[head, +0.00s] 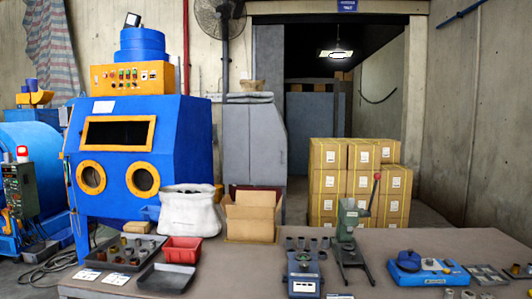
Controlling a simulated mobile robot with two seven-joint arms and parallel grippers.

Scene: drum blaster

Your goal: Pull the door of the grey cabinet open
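The grey cabinet (262,145) stands against the back wall, between the blue blasting machine and a dark doorway. It is tall, and its front looks closed, with a vertical seam near the middle. I cannot make out a handle. Its lower part is hidden behind an open cardboard box. Some grey folded material (250,97) lies on its top. Neither of my grippers is in view.
A worktable (240,270) crosses the foreground, with a cardboard box (250,217), white sack (188,212), red bin (181,250), trays, and a green lever press (350,235). The blue blasting machine (190,140) stands left. Stacked cartons (327,180) stand right of the cabinet.

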